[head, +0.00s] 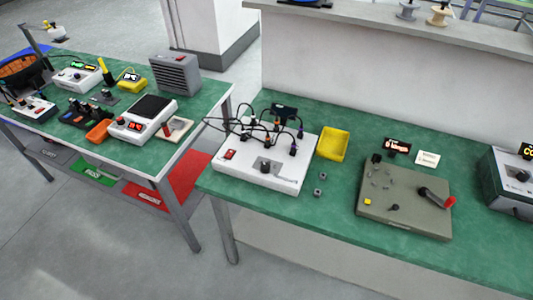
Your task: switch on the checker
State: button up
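No device here has a readable label naming it the checker, so I cannot tell which one it is. A white box (262,178) stands on the right green bench, with a red rocker switch (229,155) at its left, a dark knob and several cables with plugs on top. A grey box (511,185) with a dark display is cut off by the right edge. Switch positions are too small to tell. My gripper is not in view.
A yellow tray (333,144) and two small grey nuts (320,184) lie beside the white box. Floor shows between the benches.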

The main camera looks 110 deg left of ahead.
aim_at(231, 152)
jog(key=u, duration=3.6)
